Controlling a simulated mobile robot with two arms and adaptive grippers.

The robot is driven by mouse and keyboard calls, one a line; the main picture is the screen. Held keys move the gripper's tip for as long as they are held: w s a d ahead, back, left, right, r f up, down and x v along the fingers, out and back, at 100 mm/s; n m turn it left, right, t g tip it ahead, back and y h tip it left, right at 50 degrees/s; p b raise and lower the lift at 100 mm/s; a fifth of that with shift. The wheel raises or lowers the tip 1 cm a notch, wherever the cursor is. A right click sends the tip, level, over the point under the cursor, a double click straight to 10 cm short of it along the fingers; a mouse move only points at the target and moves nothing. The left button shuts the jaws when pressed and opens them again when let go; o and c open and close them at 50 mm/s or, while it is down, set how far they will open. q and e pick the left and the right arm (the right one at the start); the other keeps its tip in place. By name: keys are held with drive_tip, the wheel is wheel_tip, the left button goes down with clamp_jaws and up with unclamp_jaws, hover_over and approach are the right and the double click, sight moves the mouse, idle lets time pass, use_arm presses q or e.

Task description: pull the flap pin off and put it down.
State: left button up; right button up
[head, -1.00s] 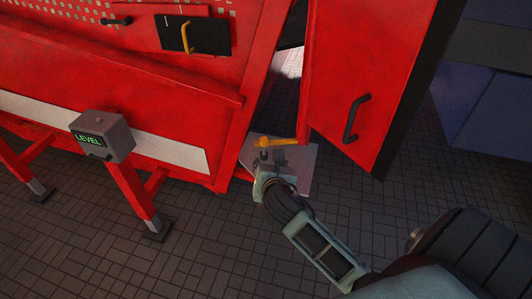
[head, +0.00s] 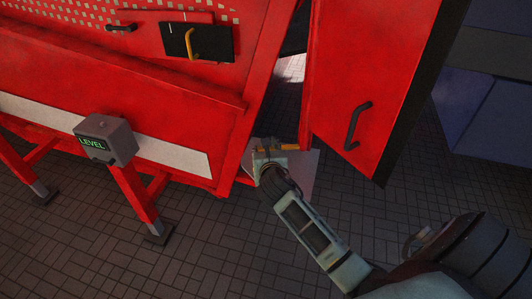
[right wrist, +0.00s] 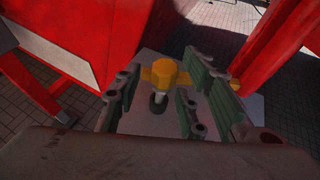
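The flap pin (head: 290,148), orange-yellow with a crossbar head, is at the pale plate (head: 305,170) between the red machine and the red door panel. In the right wrist view the pin (right wrist: 165,72) shows its head and a short dark shaft, between my finger pads. My right gripper (head: 268,160) is at the pin and covers part of it in the head view. In the right wrist view my right gripper (right wrist: 160,95) is open, with gaps visible on both sides of the shaft. The pin's lower end is hard to make out. My left gripper is not in view.
The red machine (head: 130,120) fills the left, with a grey LEVEL box (head: 105,138) on its front. A red door panel (head: 360,80) with a black handle (head: 357,125) stands close on the right. The tiled floor (head: 230,250) in front is clear.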

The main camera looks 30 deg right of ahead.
drive_tip(key=shift+c, duration=0.3)
clamp_jaws()
idle(0.4)
drive_tip(key=shift+r+p, duration=1.95)
drive_tip(key=shift+p, duration=0.6)
wheel_tip(320, 180, up, 3)
drive_tip(key=p, duration=0.4)
